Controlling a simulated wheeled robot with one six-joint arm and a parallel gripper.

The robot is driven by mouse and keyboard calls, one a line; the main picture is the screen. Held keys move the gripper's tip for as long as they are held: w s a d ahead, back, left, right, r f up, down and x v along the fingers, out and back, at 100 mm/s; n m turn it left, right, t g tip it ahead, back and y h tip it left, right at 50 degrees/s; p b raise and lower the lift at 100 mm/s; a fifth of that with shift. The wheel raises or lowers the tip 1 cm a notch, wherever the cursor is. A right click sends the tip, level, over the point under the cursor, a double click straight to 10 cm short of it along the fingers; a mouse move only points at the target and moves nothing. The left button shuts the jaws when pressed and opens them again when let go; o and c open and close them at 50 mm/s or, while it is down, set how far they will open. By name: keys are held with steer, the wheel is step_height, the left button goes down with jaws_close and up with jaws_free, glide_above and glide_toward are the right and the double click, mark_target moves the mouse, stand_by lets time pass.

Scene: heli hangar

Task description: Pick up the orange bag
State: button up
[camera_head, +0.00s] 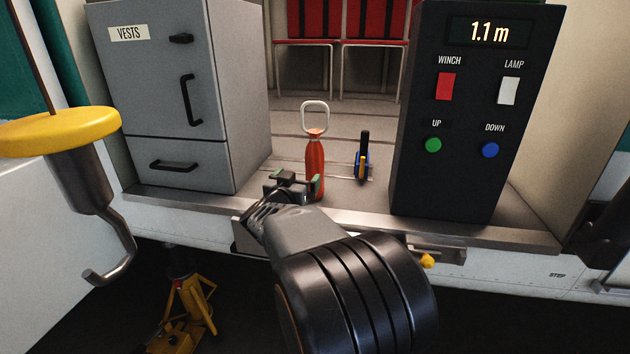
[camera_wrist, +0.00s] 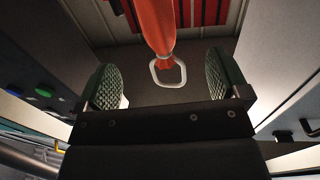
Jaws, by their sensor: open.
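The orange bag (camera_head: 316,155) is a slim upright bag with a pale loop handle (camera_head: 315,117) on top. It stands on the cabin floor between the grey cabinet and the dark control panel. My gripper (camera_head: 300,183) is open with green pads, low in front of the bag, and nothing is in it. The right finger overlaps the bag's lower part in the head view, and I cannot tell whether they touch. In the wrist view the bag (camera_wrist: 155,25) hangs upside down at the top, its loop pointing down between the open fingers (camera_wrist: 168,85).
A grey cabinet marked VESTS (camera_head: 165,80) stands left. A dark panel (camera_head: 440,190) reading 1.1 m stands right. A small blue and yellow object (camera_head: 363,162) is right of the bag. Red seats (camera_head: 372,18) are behind. A yellow-topped hook (camera_head: 75,150) hangs front left. A metal sill (camera_head: 470,233) edges the floor.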

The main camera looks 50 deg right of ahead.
mark_target(314, 159)
steer(key=x, duration=1.2)
steer(key=shift+d, duration=0.3)
jaws_close()
steer(key=shift+r, duration=0.1)
stand_by(0.6)
